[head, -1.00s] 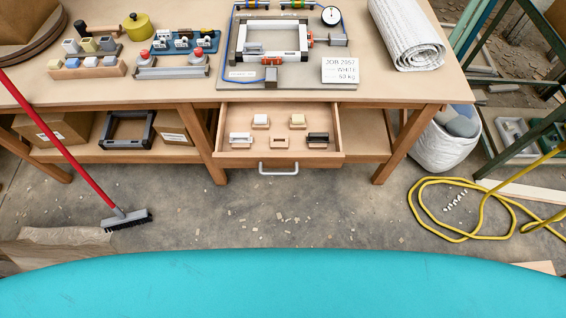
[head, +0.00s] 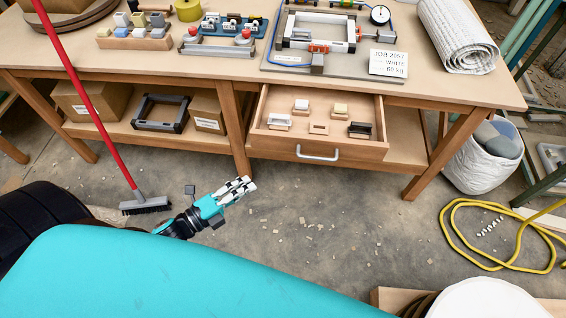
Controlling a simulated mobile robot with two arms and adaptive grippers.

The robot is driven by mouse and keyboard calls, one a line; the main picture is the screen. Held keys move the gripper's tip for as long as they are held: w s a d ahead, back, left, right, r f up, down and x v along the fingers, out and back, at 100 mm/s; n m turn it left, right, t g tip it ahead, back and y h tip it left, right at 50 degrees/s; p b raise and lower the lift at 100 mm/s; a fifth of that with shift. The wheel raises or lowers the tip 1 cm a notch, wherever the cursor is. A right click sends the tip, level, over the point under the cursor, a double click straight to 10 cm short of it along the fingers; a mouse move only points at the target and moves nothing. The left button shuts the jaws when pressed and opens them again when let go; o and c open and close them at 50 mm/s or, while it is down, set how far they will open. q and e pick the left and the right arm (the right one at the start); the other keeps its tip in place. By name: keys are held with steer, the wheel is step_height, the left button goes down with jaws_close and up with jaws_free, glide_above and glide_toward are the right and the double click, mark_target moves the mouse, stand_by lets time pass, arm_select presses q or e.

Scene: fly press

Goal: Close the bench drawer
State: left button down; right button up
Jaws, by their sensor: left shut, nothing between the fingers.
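The bench drawer (head: 365,153) is pulled out from under the bench top, with its inside exposed. A light metal bar handle (head: 318,154) is on its front. Several small stamp-like blocks stand inside on its bare floor (head: 340,110). My left gripper (head: 246,184) is shut and empty, its checkered fingers pointing up and right. In the picture it is left of and below the drawer front, apart from the handle. My right gripper is not in view.
The workbench (head: 200,66) carries a clamped frame, blocks and a white roll (head: 457,35). A red-handled broom (head: 95,115) leans at left. A white sack (head: 482,160) and yellow hose (head: 455,245) are at right. The floor before the drawer has only small scraps.

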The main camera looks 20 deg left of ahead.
arm_select(q)
steer(key=a+x, duration=0.1)
steer(key=x, duration=0.3)
steer(key=w+x, duration=0.1)
steer(key=x, duration=0.3)
steer(key=a+p+x, duration=0.1)
steer(key=x, duration=0.3)
steer(key=shift+w+a, duration=0.15)
steer(key=shift+w, duration=0.35)
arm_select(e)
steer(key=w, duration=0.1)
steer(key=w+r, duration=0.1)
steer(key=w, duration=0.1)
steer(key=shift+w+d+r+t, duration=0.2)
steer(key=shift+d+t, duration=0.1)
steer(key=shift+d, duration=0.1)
arm_select(q)
steer(key=shift+w, duration=0.15)
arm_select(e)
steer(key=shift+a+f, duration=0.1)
